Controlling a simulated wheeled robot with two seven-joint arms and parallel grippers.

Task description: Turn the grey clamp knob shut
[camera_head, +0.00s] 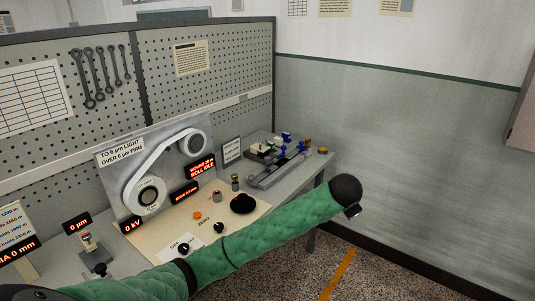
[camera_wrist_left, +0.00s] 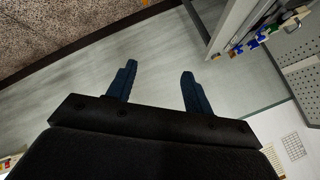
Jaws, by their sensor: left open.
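I cannot pick out the grey clamp knob for certain. A small grey post with a red top (camera_head: 217,196) and a darker post (camera_head: 235,184) stand on the panel. My left arm in its green sleeve reaches across the front of the bench. Its gripper (camera_head: 353,210) is beyond the bench's right end, small and mostly hidden by the wrist. In the left wrist view the two blue fingers (camera_wrist_left: 158,78) are spread apart with nothing between them. My right gripper is not in view.
The bench panel carries a large black knob (camera_head: 243,204), small black knobs (camera_head: 219,228) and an orange button (camera_head: 197,216). A belt-and-pulley unit (camera_head: 150,195) stands behind. A grey fixture with coloured parts (camera_head: 278,172) is at the right end. Open floor lies right of the bench.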

